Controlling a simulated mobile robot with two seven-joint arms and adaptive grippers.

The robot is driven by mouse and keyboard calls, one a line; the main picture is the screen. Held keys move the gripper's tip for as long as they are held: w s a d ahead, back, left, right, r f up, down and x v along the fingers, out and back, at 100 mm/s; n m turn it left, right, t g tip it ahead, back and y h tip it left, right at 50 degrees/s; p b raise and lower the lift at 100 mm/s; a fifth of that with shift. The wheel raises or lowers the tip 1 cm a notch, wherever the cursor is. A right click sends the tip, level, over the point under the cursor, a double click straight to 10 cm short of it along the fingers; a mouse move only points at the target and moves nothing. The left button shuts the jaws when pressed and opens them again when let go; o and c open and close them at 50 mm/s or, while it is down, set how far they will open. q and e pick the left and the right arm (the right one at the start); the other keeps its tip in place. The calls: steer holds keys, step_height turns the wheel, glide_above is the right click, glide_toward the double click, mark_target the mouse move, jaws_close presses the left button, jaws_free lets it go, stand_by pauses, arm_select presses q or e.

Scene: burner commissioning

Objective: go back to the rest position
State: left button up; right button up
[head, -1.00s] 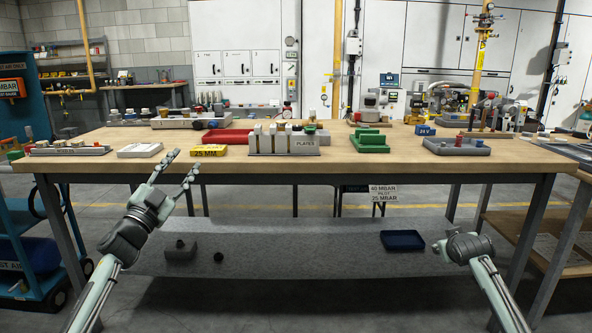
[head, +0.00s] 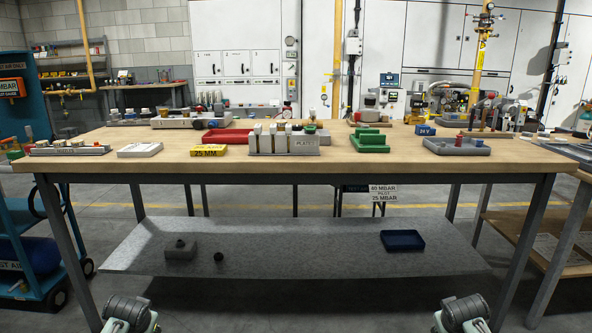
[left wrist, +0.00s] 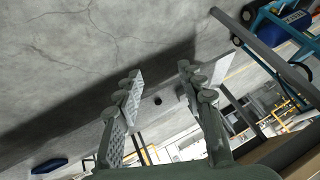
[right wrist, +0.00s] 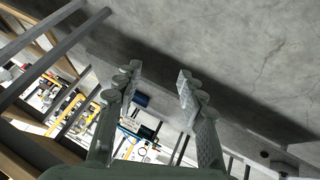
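Only the wrist ends of my two arms show at the bottom edge of the head view, one at the left and one at the right; the fingers are out of that view. In the left wrist view my left gripper (left wrist: 160,88) has its two fingers apart with nothing between them. In the right wrist view my right gripper (right wrist: 158,85) also has its fingers apart and empty. Both are low in front of the workbench (head: 300,165), clear of its top.
The bench top holds a red tray (head: 226,136), a yellow 25 MM block (head: 208,151), a plate rack (head: 305,148) and a green block (head: 370,144). The lower shelf (head: 300,250) holds a blue tray (head: 403,241) and a grey block (head: 180,250). A blue cart (head: 25,220) stands left.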

arm_select(q)
steer(key=s+d+f+g, duration=0.1)
steer(key=s+d+f, duration=0.2)
steer(key=s, duration=0.7)
steer(key=s+d+f+g+h, duration=0.1)
steer(key=s+d+f, duration=0.2)
steer(key=s, duration=0.8)
steer(key=s+d+f+g+h, duration=0.1)
steer(key=s+d+f, duration=0.3)
steer(key=s, duration=0.6)
step_height(320, 180, down, 2)
steer(key=shift+s+f+m, duration=0.1)
steer(key=shift+s+m, duration=0.2)
steer(key=shift+s, duration=0.05)
arm_select(e)
steer(key=s+a+f+g, duration=0.1)
steer(key=s+a+f, duration=0.2)
steer(key=s, duration=0.7)
steer(key=s+a+f+g+y, duration=0.1)
steer(key=s+a+f, duration=0.2)
steer(key=s, duration=0.8)
steer(key=s+a+f+g+y, duration=0.1)
steer(key=s+a+f, duration=0.3)
steer(key=s, duration=0.6)
step_height(320, 180, down, 2)
steer(key=shift+s+f+n, duration=0.1)
steer(key=shift+s+n, duration=0.2)
steer(key=shift+s, duration=0.05)
